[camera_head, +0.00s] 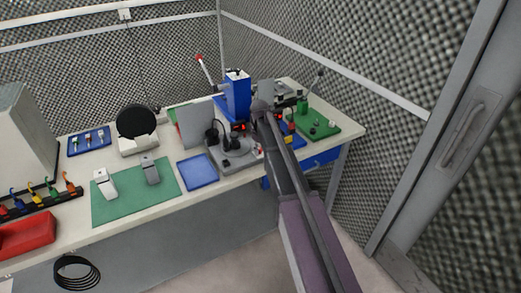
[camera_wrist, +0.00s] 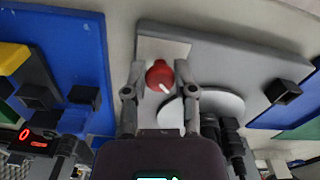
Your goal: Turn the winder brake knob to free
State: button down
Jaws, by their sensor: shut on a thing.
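The winder brake knob (camera_wrist: 159,74) is a small round red knob in the wrist view. It sits on a pale plate at the edge of a grey base, and its white pointer mark slants toward the lower right. My gripper (camera_wrist: 159,79) has one finger on each side of the knob and is shut on it. In the head view the grey winder (camera_head: 236,158) stands on the bench right of centre. My arm reaches over the bench beside it, and the knob and my fingertips are hidden there.
A blue mat (camera_wrist: 75,45) with black and yellow parts lies left of the knob in the wrist view. A red-lit display (camera_wrist: 38,134) is at lower left. In the head view, a blue tray (camera_head: 198,171) and a green mat (camera_head: 128,207) lie left of the winder.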

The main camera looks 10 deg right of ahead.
jog(key=shift+c, duration=2)
grip_release()
